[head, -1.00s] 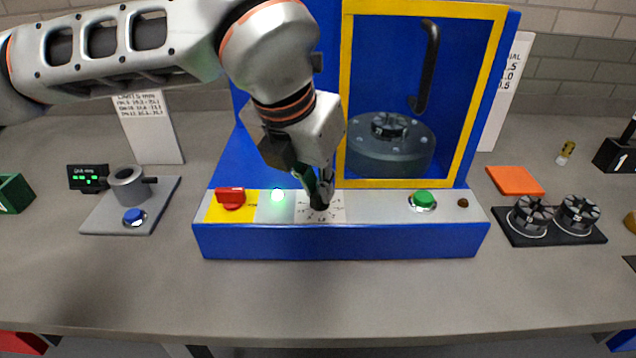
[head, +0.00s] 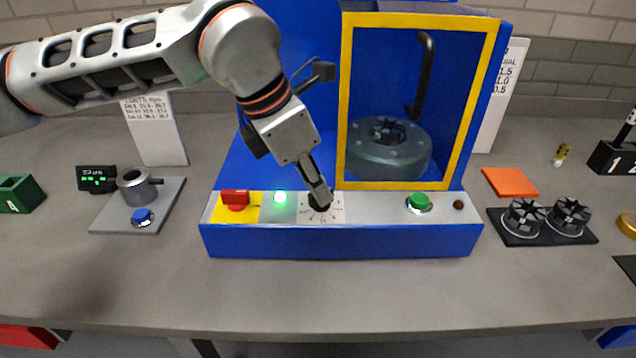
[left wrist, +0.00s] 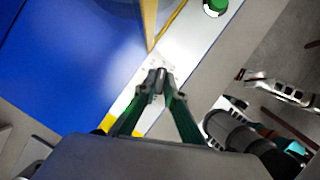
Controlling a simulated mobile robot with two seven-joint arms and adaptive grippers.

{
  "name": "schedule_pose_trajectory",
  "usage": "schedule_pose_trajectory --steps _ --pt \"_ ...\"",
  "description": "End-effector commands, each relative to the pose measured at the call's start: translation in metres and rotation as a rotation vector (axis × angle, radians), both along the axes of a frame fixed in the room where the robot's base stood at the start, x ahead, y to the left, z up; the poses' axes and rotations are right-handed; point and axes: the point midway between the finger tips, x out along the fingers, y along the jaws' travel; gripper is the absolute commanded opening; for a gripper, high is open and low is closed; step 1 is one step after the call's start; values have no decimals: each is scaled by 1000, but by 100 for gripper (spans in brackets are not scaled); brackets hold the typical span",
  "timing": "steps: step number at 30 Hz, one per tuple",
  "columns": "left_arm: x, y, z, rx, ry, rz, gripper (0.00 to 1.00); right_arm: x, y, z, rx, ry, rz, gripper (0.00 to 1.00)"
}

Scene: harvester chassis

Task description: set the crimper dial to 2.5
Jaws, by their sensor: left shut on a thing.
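The blue crimper (head: 340,242) stands in the middle of the bench, with a light panel along its front. The dial (head: 318,205) is a black knob on a white scale plate (head: 334,214) on that panel. My left gripper (head: 319,196) reaches down from the upper left and is shut on the dial knob. The left wrist view also shows the fingertips (left wrist: 160,84) closed together over the panel. The gripper covers most of the knob, so its pointer setting cannot be read. My right gripper is not in view.
A red switch (head: 235,199) on yellow, a lit green lamp (head: 280,197) and a green button (head: 419,201) share the panel. A yellow-framed door (head: 344,100) rises behind. A gauge stand (head: 160,215) is left; die holders (head: 545,238) are right. The front bench is clear.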

Motion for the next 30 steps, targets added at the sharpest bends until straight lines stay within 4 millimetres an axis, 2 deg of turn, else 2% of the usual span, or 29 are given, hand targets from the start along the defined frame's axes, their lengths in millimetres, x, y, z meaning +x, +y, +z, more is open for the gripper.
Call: schedule_pose_trajectory --steps 9,30 --pt "3 1 4 0 -2 -295 0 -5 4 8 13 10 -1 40" --pt "6 -1 4 1 -2 -947 0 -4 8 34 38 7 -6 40"
